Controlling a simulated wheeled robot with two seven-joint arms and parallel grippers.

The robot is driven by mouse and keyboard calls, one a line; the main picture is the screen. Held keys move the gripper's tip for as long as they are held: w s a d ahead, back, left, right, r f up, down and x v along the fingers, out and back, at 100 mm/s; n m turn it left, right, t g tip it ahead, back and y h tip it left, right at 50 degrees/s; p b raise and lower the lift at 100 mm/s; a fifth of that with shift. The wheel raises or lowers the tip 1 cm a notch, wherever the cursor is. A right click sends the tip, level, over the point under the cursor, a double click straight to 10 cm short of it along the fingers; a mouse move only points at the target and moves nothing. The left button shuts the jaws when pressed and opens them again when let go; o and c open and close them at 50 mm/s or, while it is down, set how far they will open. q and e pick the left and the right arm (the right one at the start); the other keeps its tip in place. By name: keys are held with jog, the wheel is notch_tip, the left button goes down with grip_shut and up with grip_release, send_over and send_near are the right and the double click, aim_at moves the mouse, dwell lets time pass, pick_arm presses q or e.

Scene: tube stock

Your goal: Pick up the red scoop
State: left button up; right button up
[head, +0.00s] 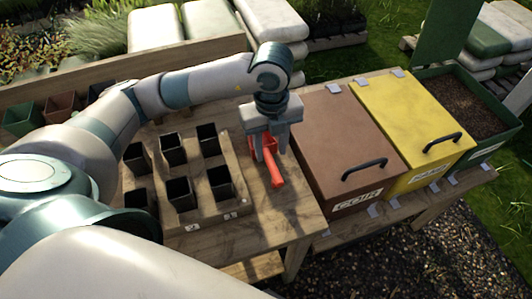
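The red scoop (277,177) lies on the wooden bench between the tray of black pots and the brown bin, its handle pointing toward the front edge. My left gripper (271,156) points down right over it, with its two fingers spread apart on either side of the scoop's rear part. The gripper looks open. The fingers partly hide the scoop, and I cannot tell whether they touch it. My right gripper is not in view.
A wooden tray (240,208) with several black pots (179,192) is left of the scoop. A closed brown bin (340,140) marked COIR stands close on its right, then a yellow bin (412,115) and an open green bin (515,133) of dark soil. Bare bench (290,215) lies in front.

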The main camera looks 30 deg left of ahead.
aim_at(269, 157)
pick_arm(q)
jog(key=shift+a+f+p, duration=0.1)
jog(key=shift+f+p, duration=0.35)
jog(key=shift+f, duration=0.1)
notch_tip(269, 157, down, 3)
jog(key=shift+a+f+p, duration=0.1)
jog(key=shift+p, duration=0.5)
jog(key=shift+f, duration=0.4)
grip_shut()
